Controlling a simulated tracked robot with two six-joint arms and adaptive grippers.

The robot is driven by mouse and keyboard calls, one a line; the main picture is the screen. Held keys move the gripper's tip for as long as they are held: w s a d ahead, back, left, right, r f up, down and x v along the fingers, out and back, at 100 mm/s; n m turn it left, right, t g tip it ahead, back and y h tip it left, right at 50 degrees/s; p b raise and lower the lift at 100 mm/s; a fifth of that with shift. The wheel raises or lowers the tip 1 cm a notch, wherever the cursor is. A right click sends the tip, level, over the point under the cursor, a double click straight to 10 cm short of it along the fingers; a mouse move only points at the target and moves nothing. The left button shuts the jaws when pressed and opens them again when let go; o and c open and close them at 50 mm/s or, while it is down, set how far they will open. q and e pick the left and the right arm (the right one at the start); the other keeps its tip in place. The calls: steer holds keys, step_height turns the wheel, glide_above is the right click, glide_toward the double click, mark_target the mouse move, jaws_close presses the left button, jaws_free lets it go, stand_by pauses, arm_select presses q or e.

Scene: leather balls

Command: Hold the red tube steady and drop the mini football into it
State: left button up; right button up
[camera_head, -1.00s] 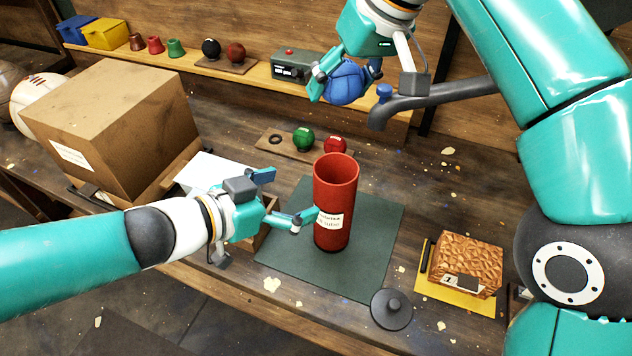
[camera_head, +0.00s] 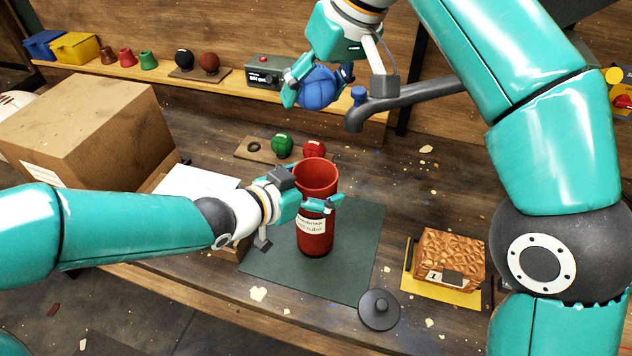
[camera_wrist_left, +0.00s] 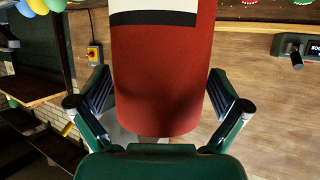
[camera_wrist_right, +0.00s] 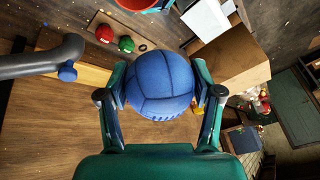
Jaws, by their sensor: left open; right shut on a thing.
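The red tube (camera_head: 316,236) stands upright on a dark green mat (camera_head: 357,255), its open mouth facing up and a white label on its side. My left gripper (camera_head: 318,204) is open at the tube's upper half. In the left wrist view the tube (camera_wrist_left: 165,75) is between the two spread fingers, with small gaps visible beside it. My right gripper (camera_head: 317,82) is shut on a blue panelled ball (camera_head: 318,92), the mini football, high up behind the tube and not over its mouth. The ball (camera_wrist_right: 160,82) sits between both fingers in the right wrist view.
Green (camera_head: 282,145) and red (camera_head: 314,150) balls rest on a wooden holder behind the tube. A large cardboard box (camera_head: 85,130) stands left. A black lid (camera_head: 379,309) and a brown textured block (camera_head: 450,257) lie right. A dark curved pipe (camera_head: 410,98) is close to the right gripper.

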arm_select(q)
steer(key=shift+c, duration=0.3)
steer(key=c, duration=1.4)
arm_select(e)
step_height(320, 180, down, 13)
stand_by(0.6)
steer(key=o, duration=1.3)
arm_select(q)
steer(key=o, duration=1.5)
steer(key=shift+c, duration=0.2)
arm_select(e)
steer(key=v, duration=1.2)
